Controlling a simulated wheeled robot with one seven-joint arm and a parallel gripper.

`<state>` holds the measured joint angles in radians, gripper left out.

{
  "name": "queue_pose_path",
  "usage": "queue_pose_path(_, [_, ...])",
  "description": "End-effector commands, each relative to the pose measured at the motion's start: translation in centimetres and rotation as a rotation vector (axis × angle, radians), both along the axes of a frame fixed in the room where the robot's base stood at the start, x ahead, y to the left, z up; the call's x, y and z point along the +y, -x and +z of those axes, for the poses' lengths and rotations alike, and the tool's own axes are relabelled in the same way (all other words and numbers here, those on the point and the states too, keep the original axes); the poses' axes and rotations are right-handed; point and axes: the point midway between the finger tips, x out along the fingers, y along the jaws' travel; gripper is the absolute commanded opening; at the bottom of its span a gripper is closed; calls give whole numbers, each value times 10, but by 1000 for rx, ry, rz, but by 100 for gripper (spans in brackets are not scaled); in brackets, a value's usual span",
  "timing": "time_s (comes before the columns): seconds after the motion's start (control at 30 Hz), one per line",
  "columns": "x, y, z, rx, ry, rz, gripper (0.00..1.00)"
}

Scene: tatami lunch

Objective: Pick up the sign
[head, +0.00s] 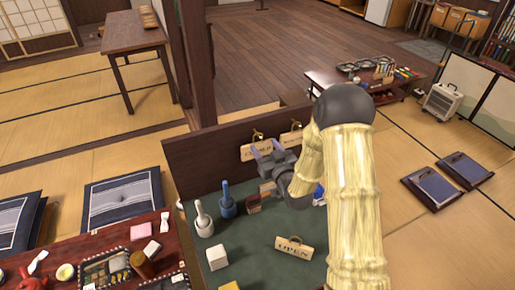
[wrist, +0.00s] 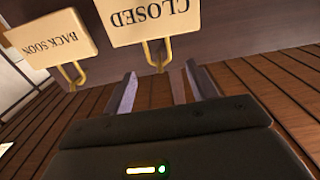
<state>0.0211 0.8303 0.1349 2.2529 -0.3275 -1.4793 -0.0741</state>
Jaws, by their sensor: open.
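A wooden CLOSED sign (head: 256,153) hangs from a brass hook on the dark upright board (head: 205,150). It appears upside down at the top of the wrist view (wrist: 150,19). A BACK SOON sign (wrist: 52,37) hangs beside it and also shows in the head view (head: 291,138). An OPEN sign (head: 294,247) is on the green mat (head: 255,265). My gripper (head: 267,149) is open and empty in front of the CLOSED sign. In the wrist view its fingertips (wrist: 162,80) point toward that sign's brass hook (wrist: 157,52); contact cannot be told.
A white-topped stamp (head: 203,220), a blue stamp (head: 227,203) and a white block (head: 217,259) stand on the mat left of my gripper. A wooden post (head: 187,60) rises behind the board. My arm hides part of the mat's right side.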

Motion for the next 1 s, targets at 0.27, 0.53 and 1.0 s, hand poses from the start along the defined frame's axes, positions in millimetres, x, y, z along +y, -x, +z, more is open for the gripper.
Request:
queue_pose_path(0.27, [0,-2,0,0,0,0,58])
queue_pose_path(0.53, [11,-32,4,-1,0,-1,58])
queue_pose_path(1.0, [18,-48,1,0,0,-1,58])
